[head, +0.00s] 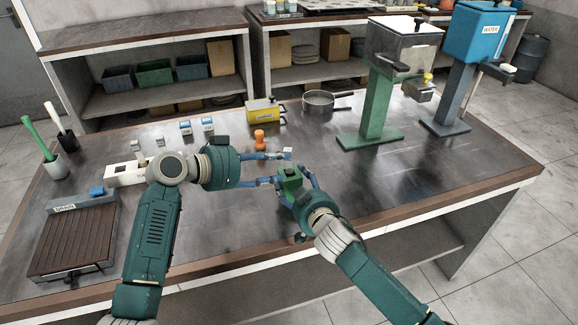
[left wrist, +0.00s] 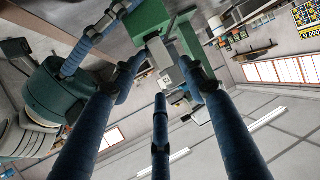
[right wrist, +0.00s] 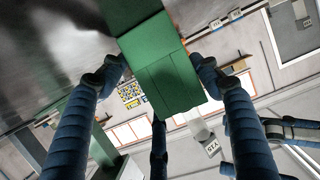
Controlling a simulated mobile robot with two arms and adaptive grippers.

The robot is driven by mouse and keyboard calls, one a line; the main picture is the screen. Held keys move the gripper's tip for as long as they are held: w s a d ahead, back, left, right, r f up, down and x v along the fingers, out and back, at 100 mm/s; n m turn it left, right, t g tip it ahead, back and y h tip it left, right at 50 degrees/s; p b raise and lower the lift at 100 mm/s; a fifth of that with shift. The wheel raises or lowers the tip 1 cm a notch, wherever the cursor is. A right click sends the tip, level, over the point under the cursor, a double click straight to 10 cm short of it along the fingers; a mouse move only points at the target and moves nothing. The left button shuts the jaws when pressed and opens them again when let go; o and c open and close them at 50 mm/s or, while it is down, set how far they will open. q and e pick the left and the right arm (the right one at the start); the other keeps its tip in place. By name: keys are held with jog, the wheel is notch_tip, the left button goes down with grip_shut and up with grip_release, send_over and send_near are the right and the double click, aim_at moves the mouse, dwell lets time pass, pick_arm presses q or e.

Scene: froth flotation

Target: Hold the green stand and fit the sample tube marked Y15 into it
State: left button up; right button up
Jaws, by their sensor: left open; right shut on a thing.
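My right gripper (head: 292,178) is shut on the green stand (head: 290,186) and holds it above the front middle of the table. The stand fills the top middle of the right wrist view (right wrist: 165,65). The sample tube (right wrist: 198,126), pale with a white tag reading Y15 (right wrist: 211,148), shows at the stand's edge there. In the left wrist view the tube (left wrist: 162,62) reaches the green stand (left wrist: 150,17). How deep it sits cannot be told. My left gripper (head: 281,167) is open, its fingers around the tube without closing on it.
A yellow box (head: 264,112) and a pan (head: 321,103) are behind. A green-posted machine (head: 376,105) stands at right. The table's right front is clear.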

aim_at(288, 161)
pick_arm(q)
jog(key=shift+r+x, duration=0.15)
jog(key=shift+x, duration=1.25)
jog(key=shift+r+x, duration=0.15)
jog(key=shift+x, duration=1.2)
jog(key=shift+w, duration=0.15)
jog(key=shift+c, duration=0.5)
jog(key=c, duration=1)
jog(key=shift+o, duration=0.2)
notch_tip(288, 161, up, 17)
jog(key=f+n+t+y, duration=0.2)
jog(key=f, duration=0.1)
jog(key=f+n+y, duration=0.1)
jog(key=f, duration=0.1)
jog(key=shift+w+d+t, duration=0.3)
jog(key=shift+d+t, duration=0.1)
jog(key=shift+c, duration=0.2)
jog(key=shift+a+f+n+t+y, duration=0.1)
jog(key=shift+f+n+t+y, duration=0.1)
jog(key=shift+n+y, duration=0.4)
jog(key=shift+a+f+n+t+y, duration=0.1)
jog(key=shift+f+n+t+y, duration=0.1)
jog(key=shift+n+y, duration=0.35)
